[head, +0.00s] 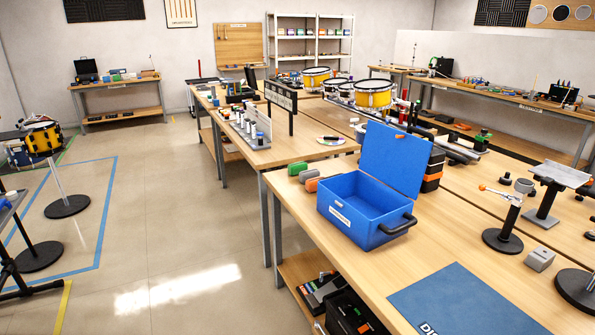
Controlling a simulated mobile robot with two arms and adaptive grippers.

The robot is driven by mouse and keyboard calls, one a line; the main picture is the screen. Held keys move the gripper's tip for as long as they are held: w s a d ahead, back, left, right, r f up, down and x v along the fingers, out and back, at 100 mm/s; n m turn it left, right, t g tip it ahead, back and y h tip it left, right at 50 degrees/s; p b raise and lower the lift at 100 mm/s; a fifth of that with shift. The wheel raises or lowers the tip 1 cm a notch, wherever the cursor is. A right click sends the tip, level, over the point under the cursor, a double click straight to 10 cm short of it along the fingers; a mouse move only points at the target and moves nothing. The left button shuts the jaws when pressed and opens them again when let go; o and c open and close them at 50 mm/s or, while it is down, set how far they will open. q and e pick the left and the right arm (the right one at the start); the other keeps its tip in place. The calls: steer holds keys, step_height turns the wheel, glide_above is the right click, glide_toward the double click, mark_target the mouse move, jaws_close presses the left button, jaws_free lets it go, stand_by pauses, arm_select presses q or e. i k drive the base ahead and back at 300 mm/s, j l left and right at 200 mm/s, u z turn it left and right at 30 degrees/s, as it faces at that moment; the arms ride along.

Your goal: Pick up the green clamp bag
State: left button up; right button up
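A small green pouch-like item (297,168) lies on the wooden workbench (290,199), near its left edge. It looks like the green clamp bag, but it is too small to read any label. Neither of my grippers shows in the head view.
An open blue toolbox (352,212) with a raised lid and black handle stands right of the row. A blue mat (462,303) lies at the front. Black round-based stands (503,240) are at the right. The floor (180,220) left of the bench is clear.

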mark_target(294, 169)
steer(key=i+j+z, duration=0.1)
steer(key=z, duration=0.65)
steer(key=i+j+z, duration=0.2)
steer(key=j, duration=0.15)
steer(key=i+j+z, duration=0.2)
steer(key=j, duration=0.15)
steer(key=j+z, duration=0.2)
steer(key=j, duration=0.2)
steer(key=i+j+z, duration=0.25)
steer(key=j, duration=0.15)
steer(key=j+z, duration=0.2)
steer(key=j, duration=0.2)
